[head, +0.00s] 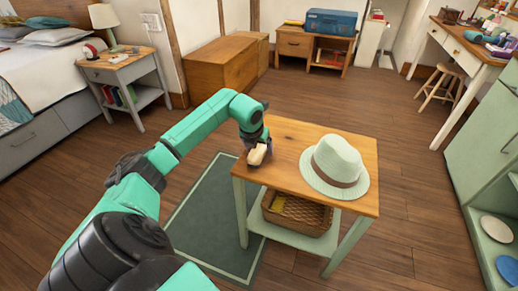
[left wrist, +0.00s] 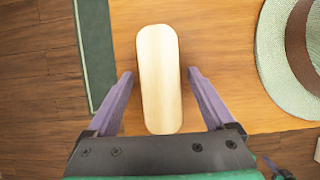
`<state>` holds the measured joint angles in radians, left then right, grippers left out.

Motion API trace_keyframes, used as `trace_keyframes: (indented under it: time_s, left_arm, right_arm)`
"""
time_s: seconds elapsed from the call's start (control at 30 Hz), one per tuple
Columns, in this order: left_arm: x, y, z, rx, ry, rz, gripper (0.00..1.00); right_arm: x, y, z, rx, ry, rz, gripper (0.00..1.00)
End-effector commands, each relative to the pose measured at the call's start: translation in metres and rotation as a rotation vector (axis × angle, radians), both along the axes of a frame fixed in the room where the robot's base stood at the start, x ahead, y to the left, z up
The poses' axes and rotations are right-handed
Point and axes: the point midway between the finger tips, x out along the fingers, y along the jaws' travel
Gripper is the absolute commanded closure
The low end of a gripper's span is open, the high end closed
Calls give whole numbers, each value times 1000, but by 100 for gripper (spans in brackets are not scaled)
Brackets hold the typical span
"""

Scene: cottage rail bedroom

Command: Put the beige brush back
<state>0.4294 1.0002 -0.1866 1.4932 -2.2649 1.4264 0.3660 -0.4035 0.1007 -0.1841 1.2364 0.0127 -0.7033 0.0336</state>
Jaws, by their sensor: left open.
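The beige brush (head: 257,154) is near the left edge of the small table's wooden top (head: 290,140). In the left wrist view the brush (left wrist: 159,80) is a long, rounded, pale block with its near end between my left gripper's fingers. My left gripper (head: 260,146) is open. Its two purple fingers (left wrist: 159,78) stand on either side of the brush, with a gap on each side. The brush's underside is hidden. My right gripper is not in view.
A pale green hat (head: 335,163) with a brown band sits on the table, right of the brush. A wicker basket (head: 297,215) is on the lower shelf. A dark green rug (head: 205,225) lies left of the table. Wooden floor is open behind.

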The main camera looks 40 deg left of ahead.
Motion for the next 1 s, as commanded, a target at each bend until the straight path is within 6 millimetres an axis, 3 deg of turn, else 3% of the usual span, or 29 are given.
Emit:
trace_keyframes:
  time_s: [0.3,0.43,1.0]
  left_arm:
    - [-30,-9,78,6,-3,-1,13]
    - [-39,-13,100,3,-3,0,13]
    - [-42,-15,107,2,-2,0,13]
  right_arm:
    - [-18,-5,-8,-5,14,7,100]
    - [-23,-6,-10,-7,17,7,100]
    - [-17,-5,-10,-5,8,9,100]
